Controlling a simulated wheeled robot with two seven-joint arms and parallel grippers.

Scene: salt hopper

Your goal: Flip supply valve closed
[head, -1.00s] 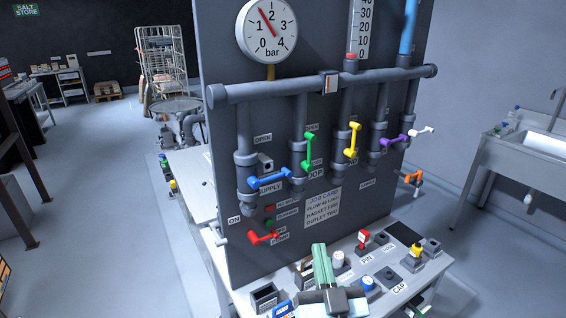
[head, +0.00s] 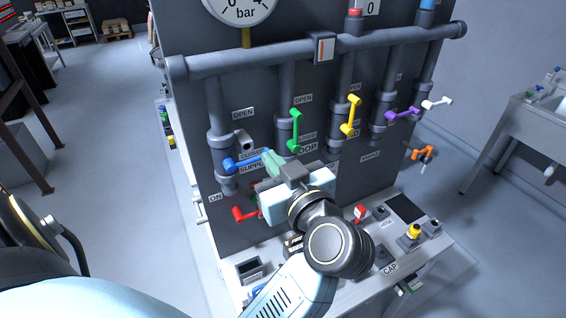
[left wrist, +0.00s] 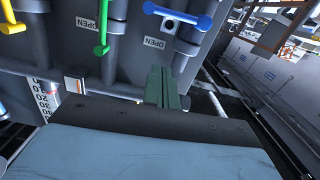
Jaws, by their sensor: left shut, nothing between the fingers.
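The supply valve's blue lever (head: 243,162) is on the leftmost pipe of the panel. It lies about level, next to the CLOSED label and below the OPEN label. It also shows at the top of the left wrist view (left wrist: 178,15). My left gripper (head: 270,160) is shut and empty, its green fingers just right of the lever's free end. In the left wrist view, the shut fingertips (left wrist: 157,70) look apart from the lever. My gripper and wrist hide part of the panel below the lever. My right gripper is out of view.
The green lever (head: 295,130) stands upright close to the right of my fingers. Yellow (head: 351,116), purple (head: 402,115) and white (head: 437,102) levers lie further right. A red lever (head: 245,214) is below. The bench (head: 440,244) holds several small parts.

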